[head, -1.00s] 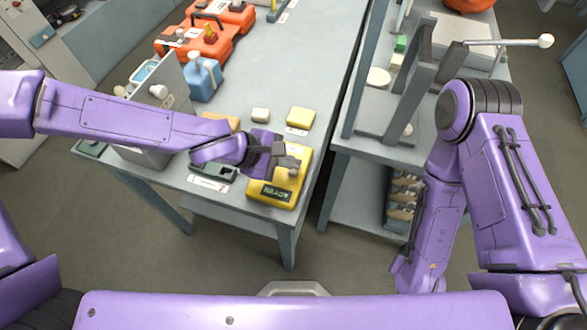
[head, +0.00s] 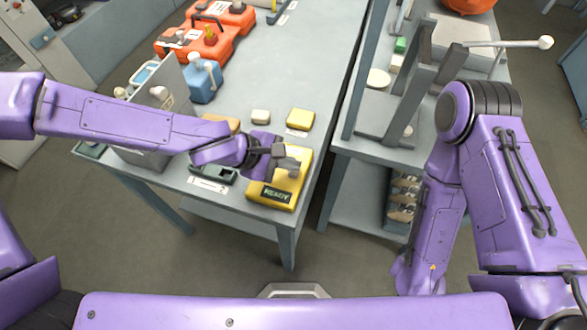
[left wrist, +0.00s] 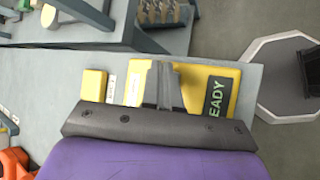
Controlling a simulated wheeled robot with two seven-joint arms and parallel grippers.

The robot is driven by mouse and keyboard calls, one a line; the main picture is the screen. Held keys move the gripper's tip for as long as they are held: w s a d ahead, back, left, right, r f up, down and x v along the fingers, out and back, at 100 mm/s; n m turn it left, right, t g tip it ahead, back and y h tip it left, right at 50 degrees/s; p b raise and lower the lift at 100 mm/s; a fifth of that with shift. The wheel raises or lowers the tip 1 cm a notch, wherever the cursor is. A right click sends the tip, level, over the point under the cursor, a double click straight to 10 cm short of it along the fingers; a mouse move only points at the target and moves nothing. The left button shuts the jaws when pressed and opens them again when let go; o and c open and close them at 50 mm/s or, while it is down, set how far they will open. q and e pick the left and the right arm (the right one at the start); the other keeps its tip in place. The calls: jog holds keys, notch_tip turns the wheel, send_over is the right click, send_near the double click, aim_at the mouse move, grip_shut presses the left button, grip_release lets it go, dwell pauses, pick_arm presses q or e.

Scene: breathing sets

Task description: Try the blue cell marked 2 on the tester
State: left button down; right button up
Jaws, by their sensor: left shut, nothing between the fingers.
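The yellow tester (head: 292,190) stands at the near right corner of the grey table; its display reads READY. It also shows in the left wrist view (left wrist: 203,82), partly hidden by my fingers. My left gripper (head: 291,166) is shut and empty, its fingertips over the tester's upper part. The left wrist view shows the closed fingers (left wrist: 164,85) against the tester; I cannot tell if they touch it. A dark green holder (head: 222,175) lies left of the tester, with a white label before it. I cannot make out a blue cell marked 2. My right gripper is out of view.
A yellow block (head: 300,118) and a small beige block (head: 260,116) lie behind the tester. A blue canister (head: 203,82) and orange cases (head: 195,40) stand farther back. A grey panel (head: 172,85) rises at left. A second table with a frame (head: 420,85) stands right, across a gap.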

aim_at(290, 173)
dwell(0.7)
pick_arm(q)
jog(key=shift+f+b, duration=0.3)
jog(key=shift+f, duration=0.15)
jog(key=shift+f+b, duration=0.4)
jog(key=shift+f, duration=0.1)
dwell(0.4)
dwell(0.4)
jog(key=shift+r+p, duration=0.95)
jog(key=shift+p, duration=0.15)
notch_tip(290, 173, up, 5)
jog(key=p, duration=0.5)
jog(key=shift+r+p, duration=0.1)
jog(key=shift+p, duration=0.25)
